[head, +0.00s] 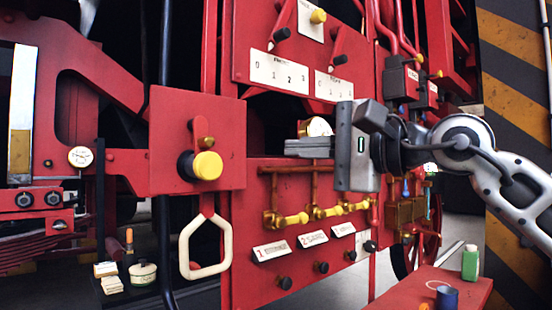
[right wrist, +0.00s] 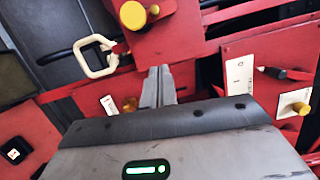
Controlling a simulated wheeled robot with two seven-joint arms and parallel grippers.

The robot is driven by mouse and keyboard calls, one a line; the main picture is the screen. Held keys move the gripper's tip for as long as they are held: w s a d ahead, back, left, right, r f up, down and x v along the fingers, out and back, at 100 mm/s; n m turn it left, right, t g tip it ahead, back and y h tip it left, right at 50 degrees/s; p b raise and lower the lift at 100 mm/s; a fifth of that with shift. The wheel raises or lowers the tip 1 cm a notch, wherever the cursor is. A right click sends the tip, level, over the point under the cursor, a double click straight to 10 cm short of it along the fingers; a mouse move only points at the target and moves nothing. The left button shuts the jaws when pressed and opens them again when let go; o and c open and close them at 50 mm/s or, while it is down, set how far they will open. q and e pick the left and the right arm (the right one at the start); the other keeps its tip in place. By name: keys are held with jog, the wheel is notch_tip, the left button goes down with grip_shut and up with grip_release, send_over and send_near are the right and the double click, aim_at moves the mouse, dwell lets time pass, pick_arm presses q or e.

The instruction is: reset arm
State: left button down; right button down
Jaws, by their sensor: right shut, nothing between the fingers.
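My right gripper (head: 308,146) comes in from the right in the head view and hovers in front of the red panel (head: 262,215). Its fingers point left and are together with nothing between them. They also show shut in the right wrist view (right wrist: 160,82), pointing toward the red panels. The gripper partly hides a round gauge (head: 318,127). My left gripper is not in view.
A yellow knob (head: 207,166) juts from a red plate, above a cream loop handle (head: 204,247). Brass valves (head: 325,212) line the panel below my gripper. A red table (head: 450,290) at lower right carries a green bottle (head: 470,262) and a blue cup (head: 447,297).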

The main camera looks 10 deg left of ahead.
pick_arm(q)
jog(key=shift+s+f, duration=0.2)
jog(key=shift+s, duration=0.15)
pick_arm(e)
jog(key=shift+s+d, duration=0.2)
jog(key=shift+d, duration=0.15)
